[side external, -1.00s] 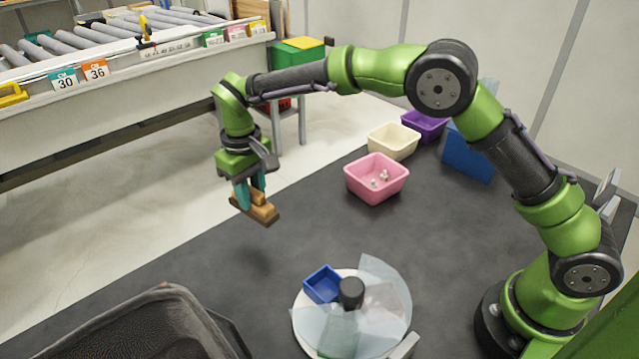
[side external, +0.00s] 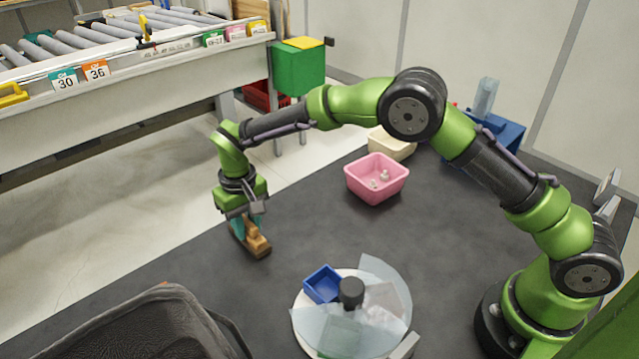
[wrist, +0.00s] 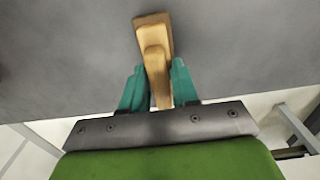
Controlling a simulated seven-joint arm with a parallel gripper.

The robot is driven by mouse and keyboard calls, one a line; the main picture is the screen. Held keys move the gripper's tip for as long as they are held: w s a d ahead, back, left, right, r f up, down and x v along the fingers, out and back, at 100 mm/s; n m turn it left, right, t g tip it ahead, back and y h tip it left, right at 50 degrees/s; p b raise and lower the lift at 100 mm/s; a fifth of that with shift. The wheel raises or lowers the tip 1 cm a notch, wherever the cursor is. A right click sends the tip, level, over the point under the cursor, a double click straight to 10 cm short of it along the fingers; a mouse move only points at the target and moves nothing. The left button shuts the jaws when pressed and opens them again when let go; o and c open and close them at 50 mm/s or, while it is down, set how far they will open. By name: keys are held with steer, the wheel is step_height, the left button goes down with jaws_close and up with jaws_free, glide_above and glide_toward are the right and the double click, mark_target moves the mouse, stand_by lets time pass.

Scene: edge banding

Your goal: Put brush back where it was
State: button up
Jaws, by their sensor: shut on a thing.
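The brush (side external: 254,241) has a light wooden body with a raised wooden grip. My gripper (side external: 238,226) is shut on it, over the dark table (side external: 210,280) near its far left edge. In the wrist view, the brush (wrist: 156,55) sits between the two teal fingers of my gripper (wrist: 158,88), its long end pointing up the picture. Its underside is hidden. The brush is at or close to the table surface; I cannot tell whether it touches.
A pink bin (side external: 377,178) with small white pieces stands right of the brush. A round turntable (side external: 352,315) with a blue box (side external: 322,285) is nearer the camera. A black bin (side external: 140,325) fills the lower left. The table between them is clear.

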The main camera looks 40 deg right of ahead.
mark_target(247, 220)
steer(key=o, duration=1)
steer(key=shift+f, duration=0.15)
steer(key=s+d+r+t, duration=0.1)
steer(key=d+r, duration=0.2)
steer(key=r, duration=0.6)
steer(key=s+d+r, duration=0.2)
steer(key=r, duration=0.8)
steer(key=s+d+r+m+t+y, duration=0.2)
steer(key=s+d+r, duration=0.4)
steer(key=s+d, duration=0.1)
steer(key=s+d+f+t, duration=0.1)
steer(key=s+d, duration=0.1)
steer(key=s, duration=0.3)
steer(key=s+d+f+m+t, duration=0.1)
steer(key=s+d, duration=0.2)
steer(key=s, duration=0.3)
steer(key=s+d+f+m+t, duration=0.1)
steer(key=s+d+t, duration=0.1)
steer(key=s, duration=0.3)
steer(key=shift+s+d, duration=0.2)
steer(key=shift+s, duration=0.15)
